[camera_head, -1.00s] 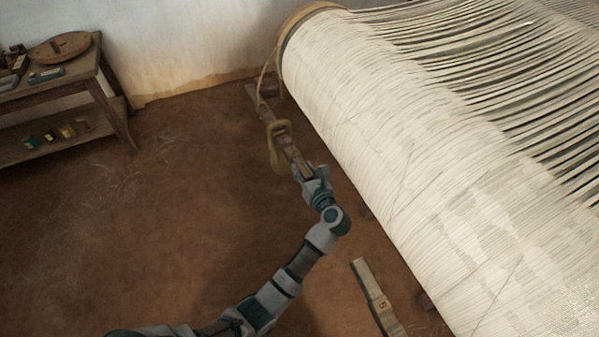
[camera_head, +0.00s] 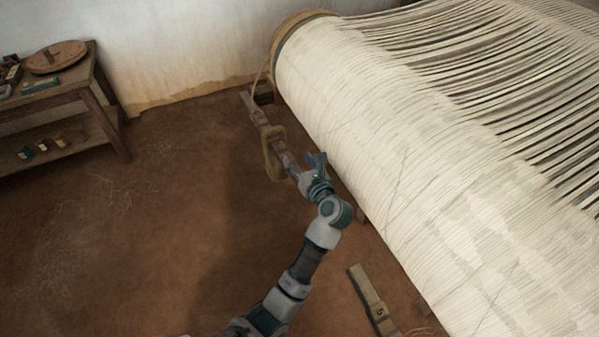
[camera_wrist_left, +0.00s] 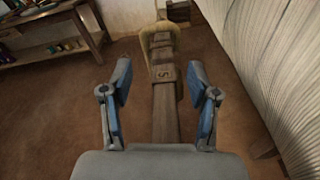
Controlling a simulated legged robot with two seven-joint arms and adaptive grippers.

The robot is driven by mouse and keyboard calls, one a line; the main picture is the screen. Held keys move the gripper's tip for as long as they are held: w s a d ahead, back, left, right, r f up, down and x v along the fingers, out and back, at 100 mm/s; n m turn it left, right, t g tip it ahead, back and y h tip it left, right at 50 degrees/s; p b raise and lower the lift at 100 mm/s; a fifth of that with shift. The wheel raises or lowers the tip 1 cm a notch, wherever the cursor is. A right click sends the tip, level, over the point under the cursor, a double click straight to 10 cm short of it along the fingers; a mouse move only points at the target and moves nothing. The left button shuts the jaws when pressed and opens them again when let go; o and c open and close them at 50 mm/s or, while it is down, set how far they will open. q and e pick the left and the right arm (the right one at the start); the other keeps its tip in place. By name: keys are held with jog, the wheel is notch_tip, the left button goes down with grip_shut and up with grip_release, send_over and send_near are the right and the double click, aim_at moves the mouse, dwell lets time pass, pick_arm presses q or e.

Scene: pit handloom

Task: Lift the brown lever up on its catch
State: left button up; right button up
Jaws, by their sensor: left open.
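The brown lever (camera_head: 262,118) is a long wooden bar beside the left end of the loom roller. A yellowish loop (camera_head: 268,160), also in the wrist view (camera_wrist_left: 146,42), hangs around or against the lever; the contact is unclear. My left gripper (camera_head: 305,163) is open at the near part of the lever. In the wrist view its fingers (camera_wrist_left: 160,68) stand apart on either side of the lever, with gaps. Their height relative to it is unclear. My right gripper is out of view.
The large roller of pale warp threads (camera_head: 400,170) fills the right side. A separate pale wooden bar (camera_head: 365,287) lies at the lower middle. A wooden table (camera_head: 105,100) with small items stands at the left. The brown floor between is clear.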

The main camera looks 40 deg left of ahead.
pick_arm(q)
jog(key=shift+r, duration=0.95)
